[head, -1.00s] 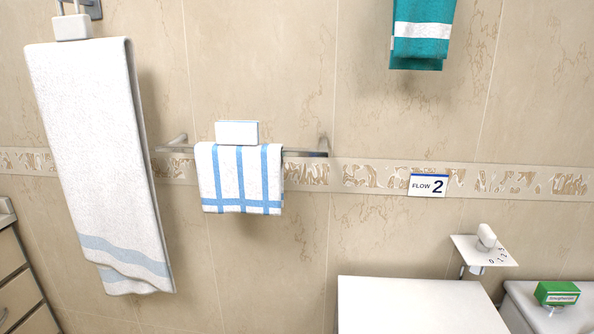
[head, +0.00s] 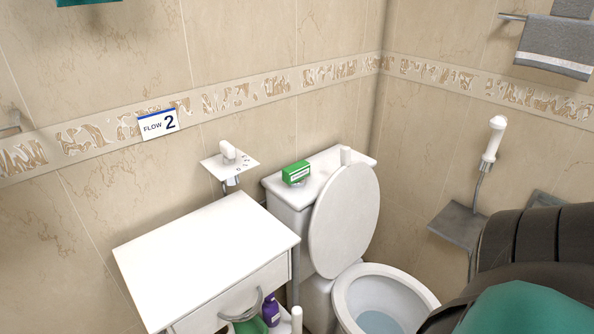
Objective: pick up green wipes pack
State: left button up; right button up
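The green wipes pack (head: 296,172) is a small green box with a white label. It rests on top of the white toilet tank (head: 325,168), left of the raised lid, near the wall. Neither of my grippers shows in the head view. A dark and teal part at the lower right looks like my own arm; its gripper end is out of the picture.
A white cabinet (head: 207,250) stands left of the toilet (head: 385,296), its top bare. A valve plate (head: 230,163) sticks out from the wall behind. A purple bottle (head: 270,311) stands low beside the cabinet. A grey shelf (head: 458,224) is on the right wall.

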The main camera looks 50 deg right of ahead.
aim_at(291, 174)
jog(key=z, duration=1.45)
